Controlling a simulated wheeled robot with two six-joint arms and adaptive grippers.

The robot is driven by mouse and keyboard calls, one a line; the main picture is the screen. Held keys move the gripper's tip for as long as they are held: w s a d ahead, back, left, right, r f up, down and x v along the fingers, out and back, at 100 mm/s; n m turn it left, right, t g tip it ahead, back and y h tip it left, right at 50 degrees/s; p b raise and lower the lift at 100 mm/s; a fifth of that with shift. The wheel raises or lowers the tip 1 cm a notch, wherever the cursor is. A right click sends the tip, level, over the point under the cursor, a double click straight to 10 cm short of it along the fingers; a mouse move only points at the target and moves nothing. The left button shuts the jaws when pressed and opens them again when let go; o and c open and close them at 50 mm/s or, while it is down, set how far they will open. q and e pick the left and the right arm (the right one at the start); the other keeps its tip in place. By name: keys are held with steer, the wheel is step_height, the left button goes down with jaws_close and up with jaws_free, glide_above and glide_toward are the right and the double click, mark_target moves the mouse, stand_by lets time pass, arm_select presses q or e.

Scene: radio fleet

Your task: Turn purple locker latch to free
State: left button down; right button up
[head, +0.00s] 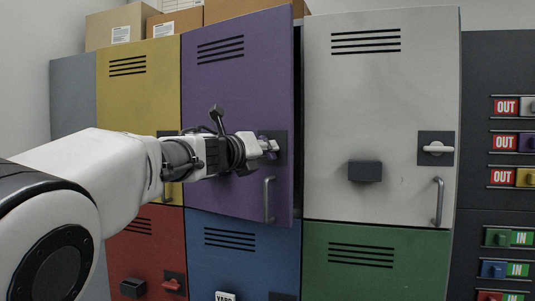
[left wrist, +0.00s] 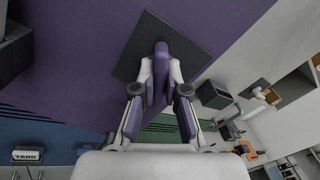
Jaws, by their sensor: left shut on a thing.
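The purple locker door (head: 235,75) stands in the upper row and looks slightly ajar, with a dark gap along its right edge. Its dark latch plate (head: 282,152) is near that edge, with a grey handle (head: 269,200) below. My left gripper (head: 268,147) is at the latch. In the left wrist view the fingers of my left gripper (left wrist: 161,85) are closed on the sides of the purple latch (left wrist: 163,52). The gripper hides much of the latch in the head view, so its angle is hard to tell there. My right gripper is not in view.
A white locker (head: 350,100) with a dark box (head: 364,171) and a horizontal latch (head: 436,149) is on the right. Yellow (head: 135,100), red (head: 135,250), blue (head: 240,265) and green (head: 370,265) lockers surround. A board (head: 490,60) with OUT and IN labels stands far right.

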arm_select(q)
steer(key=m, duration=0.1)
steer(key=m+b, duration=0.1)
steer(key=m, duration=0.1)
steer(key=shift+a+r, duration=0.1)
steer(key=shift+r, duration=0.2)
steer(key=shift+r+m+b, duration=0.1)
steer(key=shift+m+b, duration=0.7)
steer(key=shift+m, duration=0.8)
steer(key=c, duration=1.2)
jaws_free()
steer(key=shift+s+a, duration=0.2)
steer(key=shift+s, duration=0.05)
